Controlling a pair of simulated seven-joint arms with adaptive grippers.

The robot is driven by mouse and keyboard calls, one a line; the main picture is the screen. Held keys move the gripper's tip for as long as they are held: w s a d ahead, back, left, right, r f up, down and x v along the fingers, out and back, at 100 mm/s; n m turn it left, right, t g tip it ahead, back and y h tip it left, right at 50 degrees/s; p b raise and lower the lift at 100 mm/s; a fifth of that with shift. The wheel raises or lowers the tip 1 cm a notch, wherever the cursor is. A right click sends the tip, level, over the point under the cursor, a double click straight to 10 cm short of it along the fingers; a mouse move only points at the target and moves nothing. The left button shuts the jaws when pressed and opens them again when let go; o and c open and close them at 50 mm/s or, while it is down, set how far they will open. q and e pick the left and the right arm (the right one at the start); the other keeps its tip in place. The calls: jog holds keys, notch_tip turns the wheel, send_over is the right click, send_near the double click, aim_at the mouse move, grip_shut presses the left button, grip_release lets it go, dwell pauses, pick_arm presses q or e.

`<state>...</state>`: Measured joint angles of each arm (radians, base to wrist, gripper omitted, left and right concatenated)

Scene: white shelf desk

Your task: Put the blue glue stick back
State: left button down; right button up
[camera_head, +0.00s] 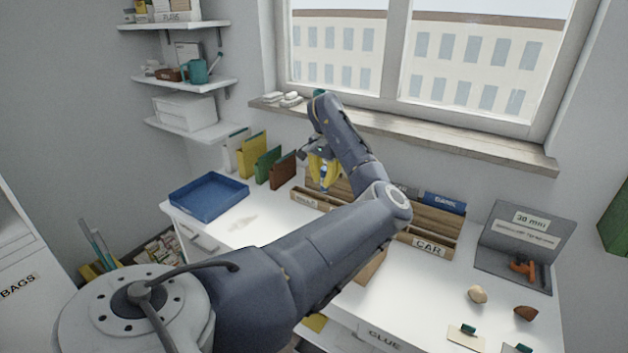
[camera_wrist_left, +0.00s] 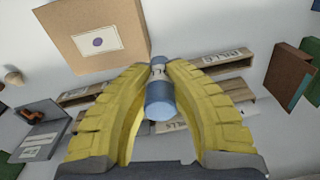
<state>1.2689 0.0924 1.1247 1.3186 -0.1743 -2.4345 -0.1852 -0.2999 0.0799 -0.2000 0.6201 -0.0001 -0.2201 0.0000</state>
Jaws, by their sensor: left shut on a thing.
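My left gripper (camera_head: 324,180) has yellow fingers and hangs above the desk near the wooden organizer (camera_head: 440,222). In the left wrist view its fingers (camera_wrist_left: 158,72) are shut on the blue glue stick (camera_wrist_left: 160,103), a blue cylinder with a pale label band. In the head view only a small blue part of the stick (camera_head: 324,172) shows between the fingers. My right gripper is not in view.
A blue tray (camera_head: 208,196) and upright folders (camera_head: 267,164) stand on the left. A grey stand (camera_head: 520,245) and small loose objects are on the right. The window sill (camera_head: 450,142) runs behind.

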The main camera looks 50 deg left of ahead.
pick_arm(q)
jog(key=a, duration=0.7)
jog(key=shift+m, duration=0.6)
jog(key=f, duration=2)
jog(key=shift+w+f, duration=0.25)
jog(key=shift+f, duration=0.05)
jog(key=shift+f, duration=0.15)
jog(key=c, duration=1.4)
grip_release()
notch_tip(320, 180, up, 12)
jog(key=shift+r, duration=0.2)
